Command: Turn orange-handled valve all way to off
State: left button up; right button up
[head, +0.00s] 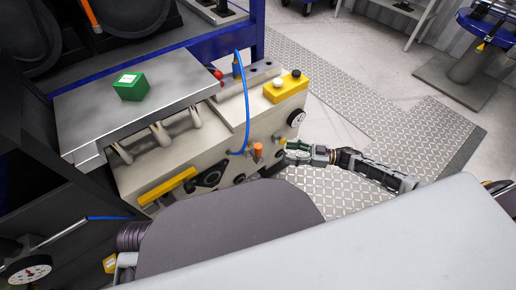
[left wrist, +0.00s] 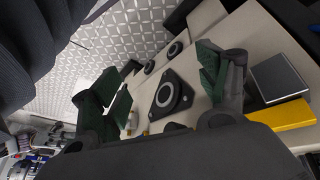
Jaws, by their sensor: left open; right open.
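The orange-handled valve (head: 258,149) sticks out of the front face of the beige drive unit (head: 222,142) in the head view, with its orange handle pointing up. My right gripper (head: 287,150) is open just to the right of the valve, close to the unit's front face. I cannot tell whether it touches anything. My left gripper (left wrist: 162,82) shows in the left wrist view, open and empty, with its green fingers spread in front of a black diamond-shaped fitting (left wrist: 165,98). The orange handle is not visible in that view.
A yellow bar handle (head: 168,186) and a black fitting (head: 209,178) are left of the valve. A gauge (head: 296,118) and yellow button box (head: 286,87) are to its upper right. A blue hose (head: 245,105) hangs above it. A green box (head: 131,86) lies on top.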

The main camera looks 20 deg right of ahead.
aim_at(258, 148)
jog(key=b+x, duration=0.3)
jog(key=x, duration=1)
jog(key=shift+a, duration=0.15)
jog(key=shift+w+a, duration=0.1)
jog(key=shift+w, duration=0.05)
jog(key=c, duration=1.1)
pick_arm(q)
notch_tip(258, 148, down, 6)
jog(key=w+d+t+h, duration=0.1)
jog(key=shift+w+d, duration=0.2)
jog(key=shift+d, duration=0.2)
pick_arm(e)
grip_shut()
